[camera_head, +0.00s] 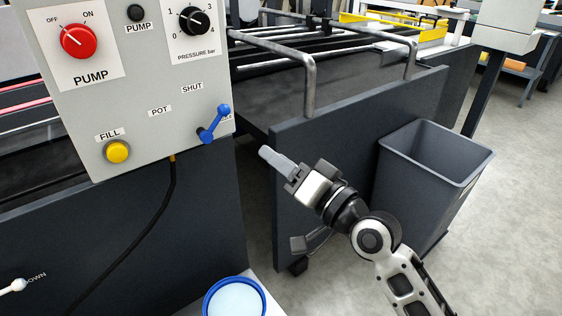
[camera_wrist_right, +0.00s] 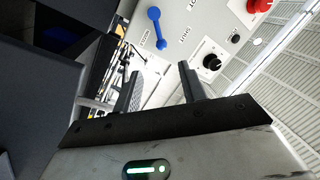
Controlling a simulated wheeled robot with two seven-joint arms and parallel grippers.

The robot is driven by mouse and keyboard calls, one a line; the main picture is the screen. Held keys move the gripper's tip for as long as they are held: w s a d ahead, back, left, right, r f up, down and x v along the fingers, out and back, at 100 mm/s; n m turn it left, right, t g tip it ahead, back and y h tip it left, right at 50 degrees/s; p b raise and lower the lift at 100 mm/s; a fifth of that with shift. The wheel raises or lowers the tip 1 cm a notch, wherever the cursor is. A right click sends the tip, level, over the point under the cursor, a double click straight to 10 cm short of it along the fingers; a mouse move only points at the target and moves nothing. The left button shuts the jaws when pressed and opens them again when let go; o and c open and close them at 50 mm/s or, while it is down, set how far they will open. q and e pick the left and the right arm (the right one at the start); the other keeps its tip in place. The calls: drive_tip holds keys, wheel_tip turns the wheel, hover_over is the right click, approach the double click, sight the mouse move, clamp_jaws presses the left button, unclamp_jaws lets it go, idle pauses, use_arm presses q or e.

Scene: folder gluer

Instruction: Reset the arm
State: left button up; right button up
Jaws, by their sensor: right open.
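My right gripper (camera_head: 273,158) is in front of the dark machine side, below and to the right of the blue lever (camera_head: 215,124). In the right wrist view its two fingers (camera_wrist_right: 161,84) stand apart with nothing between them. The blue lever is on the grey control panel (camera_head: 60,135), tilted with its knob up and to the right, and one label behind it is partly covered. It also shows in the right wrist view (camera_wrist_right: 157,28), apart from the fingers. My right arm comes in from the lower right. My left gripper is not in view.
The panel carries a red pump knob (camera_head: 79,41), a black pressure knob (camera_head: 193,20) and a yellow fill button (camera_head: 117,151). A grey bin (camera_head: 440,150) stands right of my gripper. A blue-rimmed pot (camera_head: 235,299) is below. Open floor (camera_head: 510,240) lies at the right.

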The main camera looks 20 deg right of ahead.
use_arm(q)
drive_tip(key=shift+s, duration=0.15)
drive_tip(key=p, duration=0.2)
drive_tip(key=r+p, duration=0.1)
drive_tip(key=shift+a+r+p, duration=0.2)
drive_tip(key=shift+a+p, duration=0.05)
drive_tip(key=shift+p, duration=0.15)
use_arm(e)
drive_tip(key=s+f+n+g+h, duration=0.5)
drive_tip(key=s+f, duration=1.2)
drive_tip(key=f, duration=0.4)
drive_tip(key=shift+s+f+n+g, duration=0.3)
drive_tip(key=shift+s+n+g, duration=0.1)
drive_tip(key=shift+g, duration=0.5)
drive_tip(key=shift+a, duration=0.1)
